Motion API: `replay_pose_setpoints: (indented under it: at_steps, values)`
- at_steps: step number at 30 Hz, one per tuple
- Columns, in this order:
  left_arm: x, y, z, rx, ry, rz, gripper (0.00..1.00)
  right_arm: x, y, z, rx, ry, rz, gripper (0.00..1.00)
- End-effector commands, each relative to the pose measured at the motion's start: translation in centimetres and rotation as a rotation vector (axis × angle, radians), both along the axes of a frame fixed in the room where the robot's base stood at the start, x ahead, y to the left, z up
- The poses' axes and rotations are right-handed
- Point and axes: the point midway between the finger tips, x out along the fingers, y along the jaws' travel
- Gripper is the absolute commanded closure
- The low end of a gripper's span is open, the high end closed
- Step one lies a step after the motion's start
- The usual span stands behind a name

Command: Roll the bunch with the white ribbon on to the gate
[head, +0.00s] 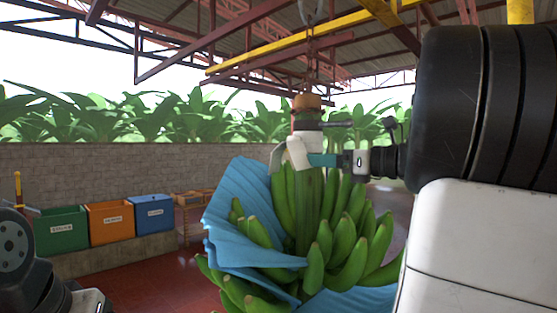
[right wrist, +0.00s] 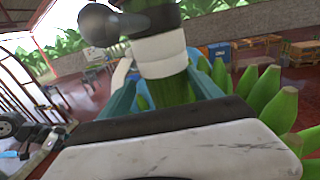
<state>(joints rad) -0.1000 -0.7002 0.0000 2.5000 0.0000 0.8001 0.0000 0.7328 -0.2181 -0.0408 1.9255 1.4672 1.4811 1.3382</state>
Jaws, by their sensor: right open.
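The bunch of green bananas (head: 345,245) hangs in the middle of the head view, with a blue cover (head: 240,215) folded partly round it. A white ribbon (head: 297,152) is at the stem, just above the fruit. White wrapping on the stem also shows in the right wrist view (right wrist: 162,55). My right gripper (head: 322,160) reaches in from the right at the stem, just below the white band. In the right wrist view its teal fingers (right wrist: 162,80) stand either side of the stem, open. My left gripper is out of view; only part of my left arm shows at lower left.
The bunch hangs under a hook (head: 312,15) below a yellow beam (head: 290,45). Green (head: 62,230), orange (head: 110,222) and blue (head: 154,212) bins stand by a block wall (head: 130,165) at left. Red floor between is clear. A metal frame (right wrist: 22,90) shows at left in the right wrist view.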

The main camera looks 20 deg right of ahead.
Motion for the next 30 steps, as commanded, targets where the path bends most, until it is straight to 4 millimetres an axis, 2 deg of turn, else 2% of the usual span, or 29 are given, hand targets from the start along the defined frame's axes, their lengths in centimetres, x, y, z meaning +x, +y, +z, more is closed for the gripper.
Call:
replay_pose_setpoints:
  at_steps: [3,9,20,30]
  values:
    - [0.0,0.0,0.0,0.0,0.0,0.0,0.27,1.5,1.4,0.0,0.0,0.001,0.001,0.27]
    - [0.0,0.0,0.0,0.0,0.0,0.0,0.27,3.3,2.9,0.0,-0.001,0.001,-0.001,0.27]
    - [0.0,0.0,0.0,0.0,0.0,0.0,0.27,3.8,3.4,0.0,-0.001,0.001,-0.001,0.27]
    - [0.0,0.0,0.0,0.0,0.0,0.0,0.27,3.8,3.5,0.0,0.0,0.001,0.003,0.93]
